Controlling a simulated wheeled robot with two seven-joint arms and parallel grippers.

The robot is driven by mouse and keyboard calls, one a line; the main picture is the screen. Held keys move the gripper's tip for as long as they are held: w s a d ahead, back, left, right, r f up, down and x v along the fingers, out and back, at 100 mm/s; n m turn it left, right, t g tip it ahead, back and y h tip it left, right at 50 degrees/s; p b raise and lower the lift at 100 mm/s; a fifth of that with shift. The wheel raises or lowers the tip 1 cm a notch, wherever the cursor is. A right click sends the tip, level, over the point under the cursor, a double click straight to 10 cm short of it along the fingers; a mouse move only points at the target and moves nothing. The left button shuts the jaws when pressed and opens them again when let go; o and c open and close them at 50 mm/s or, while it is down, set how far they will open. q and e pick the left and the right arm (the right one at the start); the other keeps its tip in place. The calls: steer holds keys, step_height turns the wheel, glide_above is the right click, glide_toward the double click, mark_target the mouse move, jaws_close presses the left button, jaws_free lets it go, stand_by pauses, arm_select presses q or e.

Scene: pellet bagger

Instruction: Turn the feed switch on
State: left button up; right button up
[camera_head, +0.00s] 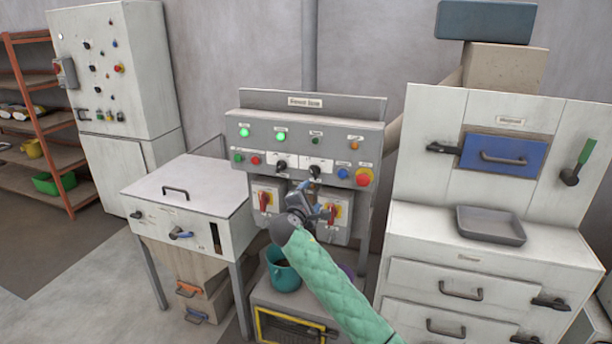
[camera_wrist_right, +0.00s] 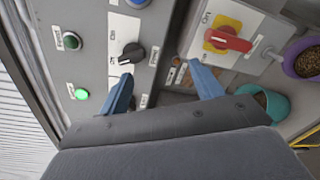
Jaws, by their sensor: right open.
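The grey control panel (camera_head: 262,150) holds two black selector knobs, a left one (camera_head: 280,165) and a right one (camera_head: 315,170). Their labels are too small to read in the head view, so I cannot tell which is the feed switch. My right gripper (camera_head: 318,196) is open and empty, just below the right knob. In the right wrist view a black knob (camera_wrist_right: 131,54) sits on a white plate with an ON mark. One blue finger of the gripper (camera_wrist_right: 161,72) is close beside this knob; contact is unclear. My left gripper is out of view.
Two red rotary handles on yellow plates, left (camera_head: 264,201) and right (camera_head: 331,214), sit below the knobs; the right one is near my gripper. A red emergency button (camera_head: 363,177) and blue button (camera_head: 343,172) are to the right. A teal bucket (camera_head: 283,272) stands below.

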mark_target(314, 174)
steer(key=shift+n+t, duration=0.3)
steer(key=shift+t, duration=0.1)
steer(key=w+r+p, duration=0.1)
steer(key=w, duration=0.1)
steer(key=w+r+p, duration=0.1)
steer(key=w+r, duration=0.1)
steer(key=w+r+p, duration=0.1)
steer(key=w, duration=0.1)
steer(key=shift+w+d+r, duration=0.15)
steer(key=shift+d+r, duration=0.05)
steer(key=shift+d, duration=0.05)
steer(key=shift+w+d+f, duration=0.15)
steer(key=shift+w+d, duration=0.05)
steer(key=shift+w, duration=0.45)
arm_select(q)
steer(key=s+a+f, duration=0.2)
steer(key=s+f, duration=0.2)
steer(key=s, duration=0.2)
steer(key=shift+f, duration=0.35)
arm_select(e)
steer(key=c, duration=1)
